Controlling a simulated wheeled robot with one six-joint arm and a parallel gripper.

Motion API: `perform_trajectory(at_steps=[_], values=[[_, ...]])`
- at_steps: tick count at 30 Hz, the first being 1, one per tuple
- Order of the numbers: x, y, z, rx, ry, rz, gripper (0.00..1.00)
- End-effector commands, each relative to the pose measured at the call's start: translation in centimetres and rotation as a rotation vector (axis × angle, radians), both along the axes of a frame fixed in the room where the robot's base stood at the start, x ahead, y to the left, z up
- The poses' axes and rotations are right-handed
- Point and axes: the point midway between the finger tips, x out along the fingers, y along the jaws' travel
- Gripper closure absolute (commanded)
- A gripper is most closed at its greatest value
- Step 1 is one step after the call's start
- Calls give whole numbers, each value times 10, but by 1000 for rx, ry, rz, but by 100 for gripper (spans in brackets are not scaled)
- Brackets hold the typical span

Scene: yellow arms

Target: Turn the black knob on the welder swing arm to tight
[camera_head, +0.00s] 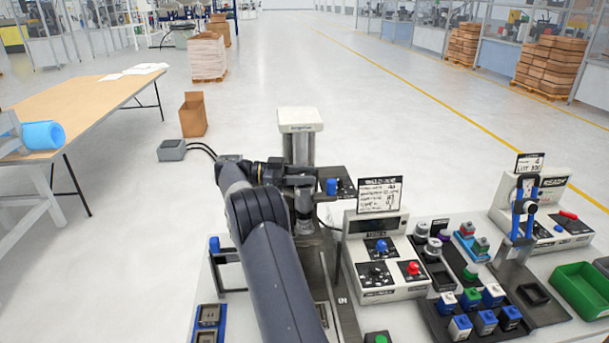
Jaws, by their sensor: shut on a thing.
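The welder (300,125) is an upright grey column with a pale head, standing at the back of the bench. My dark arm reaches up from the bottom of the view and bends right at the column. My gripper (308,180) is at the front of the column, at swing-arm height, and is shut on the black knob. The knob itself is mostly hidden by the dark fingers, and its turn angle cannot be read. A round grey metal part (304,222) stands just below the gripper.
A control box (385,285) with blue, black and red knobs and a handwritten sign (380,194) stands to the right. Further right are a blue lever press (524,210), small coloured blocks and a green bin (582,290). A wooden table (85,105) stands left.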

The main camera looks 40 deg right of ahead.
Motion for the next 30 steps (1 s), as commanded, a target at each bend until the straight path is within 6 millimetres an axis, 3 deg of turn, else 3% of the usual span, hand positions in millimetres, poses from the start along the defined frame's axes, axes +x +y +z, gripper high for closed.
perform_trajectory(at_steps=[12,13,20,30], values=[[1,0,4,-5,-5,-1,86],[1,0,4,-4,-6,-1,60],[0,0,2,-2,-4,-2,42],[-1,-1,1,-1,-2,-3,42]])
